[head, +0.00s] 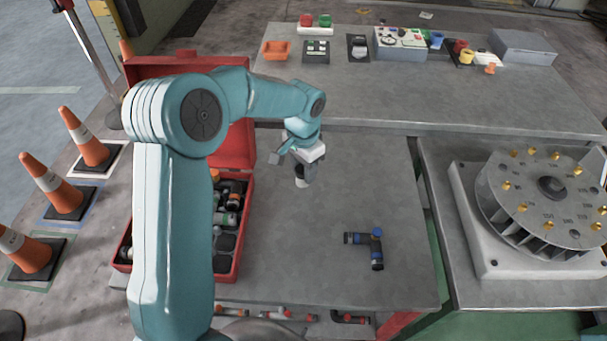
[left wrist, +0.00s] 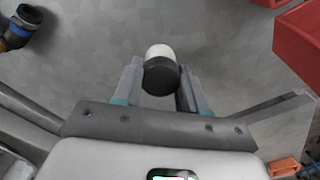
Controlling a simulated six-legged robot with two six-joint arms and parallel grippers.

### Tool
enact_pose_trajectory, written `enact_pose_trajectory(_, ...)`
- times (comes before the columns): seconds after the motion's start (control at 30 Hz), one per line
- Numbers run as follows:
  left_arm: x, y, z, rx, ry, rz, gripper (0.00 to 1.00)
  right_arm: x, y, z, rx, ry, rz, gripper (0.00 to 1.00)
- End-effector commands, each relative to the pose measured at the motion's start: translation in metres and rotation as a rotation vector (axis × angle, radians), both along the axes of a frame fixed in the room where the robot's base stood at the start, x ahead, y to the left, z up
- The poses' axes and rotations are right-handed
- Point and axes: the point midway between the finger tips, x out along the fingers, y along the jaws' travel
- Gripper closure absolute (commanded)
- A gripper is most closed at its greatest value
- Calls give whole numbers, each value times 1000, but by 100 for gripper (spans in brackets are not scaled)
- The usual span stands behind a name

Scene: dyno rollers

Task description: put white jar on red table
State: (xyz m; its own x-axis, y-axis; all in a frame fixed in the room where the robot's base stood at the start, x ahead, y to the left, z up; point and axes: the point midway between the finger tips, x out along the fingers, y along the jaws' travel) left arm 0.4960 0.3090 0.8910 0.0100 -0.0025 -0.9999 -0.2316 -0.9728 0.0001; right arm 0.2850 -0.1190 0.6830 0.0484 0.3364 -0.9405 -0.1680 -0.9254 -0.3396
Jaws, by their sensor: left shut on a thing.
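My left gripper (head: 299,168) is shut on the white jar (head: 301,182), which has a dark end. In the left wrist view the jar's white end (left wrist: 160,50) points away from the gripper, and its dark end (left wrist: 161,76) sits between the fingers. The jar is over the grey top of the near table (head: 335,245). A red part of that table's frame (head: 398,322) shows under its front right corner. I cannot tell whether the jar touches the top. My right gripper is in neither view.
An open red toolbox (head: 240,235) filled with dark items stands left of the jar. A black and blue pipe fitting (head: 366,240) lies at the right. The tabletop between them is clear. A wheel-like machine (head: 550,190) stands further right.

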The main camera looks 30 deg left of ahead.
Motion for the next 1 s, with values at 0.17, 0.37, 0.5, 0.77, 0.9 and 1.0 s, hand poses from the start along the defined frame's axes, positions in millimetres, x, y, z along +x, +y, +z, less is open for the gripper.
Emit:
enact_pose_trajectory(0.17,1,-1,-27,0,3,-1,89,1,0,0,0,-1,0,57)
enact_pose_trajectory(0.37,1,-1,-29,0,1,0,89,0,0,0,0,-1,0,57)
enact_pose_trajectory(0.5,1,-1,-31,0,1,-1,89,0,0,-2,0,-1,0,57)
enact_pose_trajectory(0.77,1,-1,-32,0,1,-1,33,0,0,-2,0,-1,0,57)
enact_pose_trajectory(0.9,1,-1,-31,0,1,-1,33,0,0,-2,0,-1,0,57)
enact_pose_trajectory(1.0,1,-1,-26,0,1,-1,33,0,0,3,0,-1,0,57)
